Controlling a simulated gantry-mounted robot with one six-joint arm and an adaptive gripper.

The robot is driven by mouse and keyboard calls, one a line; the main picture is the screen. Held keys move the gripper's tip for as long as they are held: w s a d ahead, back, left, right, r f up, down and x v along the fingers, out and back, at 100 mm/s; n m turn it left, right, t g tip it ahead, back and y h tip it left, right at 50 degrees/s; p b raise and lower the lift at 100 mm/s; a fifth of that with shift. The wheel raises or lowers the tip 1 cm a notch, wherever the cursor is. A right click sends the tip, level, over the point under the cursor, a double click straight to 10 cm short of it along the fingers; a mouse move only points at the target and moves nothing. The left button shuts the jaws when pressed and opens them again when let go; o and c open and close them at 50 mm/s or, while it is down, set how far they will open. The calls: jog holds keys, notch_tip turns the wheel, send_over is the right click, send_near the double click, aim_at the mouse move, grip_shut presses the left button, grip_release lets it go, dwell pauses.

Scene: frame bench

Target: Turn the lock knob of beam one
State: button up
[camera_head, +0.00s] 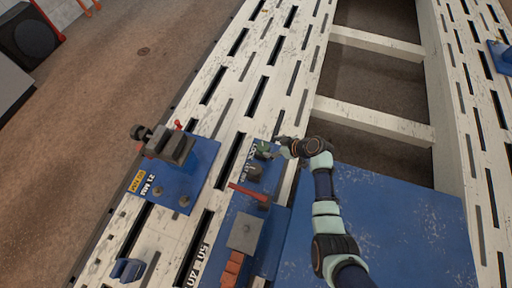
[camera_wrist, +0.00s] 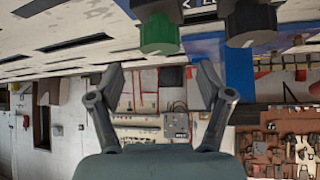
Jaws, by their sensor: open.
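A green knob (camera_head: 262,149) stands on a blue fixture (camera_head: 270,178) with white lettering that seems to read LOCK. In the wrist view the green knob (camera_wrist: 160,36) is at the top centre. A dark knob (camera_wrist: 250,24) is to its right there; in the head view a dark round knob (camera_head: 254,172) is just below the green one. I cannot tell for sure which is beam one's lock knob. My gripper (camera_head: 279,146) is beside the green knob, partly blurred by its small size. In the wrist view my gripper (camera_wrist: 161,78) has its fingers spread, with nothing between them.
A red lever (camera_head: 249,193) and a grey block (camera_head: 245,232) stand nearer on blue plates. A vise-like clamp (camera_head: 170,145) sits on another blue plate at left. The slotted white frame (camera_head: 262,75) is mostly clear beyond. Open gaps lie between its crossbeams (camera_head: 375,118).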

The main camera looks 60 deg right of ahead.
aim_at(263, 146)
jog(key=b+x, duration=0.3)
jog(key=x, duration=0.3)
jog(key=shift+w+d+f, duration=0.1)
jog(key=shift+w+f, duration=0.2)
jog(key=c, duration=1.2)
jog(key=shift+r+m+h, duration=0.1)
jog(key=shift+m+h, duration=0.2)
jog(key=m+g+h+p, duration=0.1)
jog(key=m+h+p, duration=0.1)
jog(key=m+p, duration=0.1)
jog(key=shift+r, duration=0.1)
jog(key=shift+m+g+h+p, duration=0.4)
jog(key=shift+m+h+p, duration=0.4)
jog(key=shift+m+p, duration=0.4)
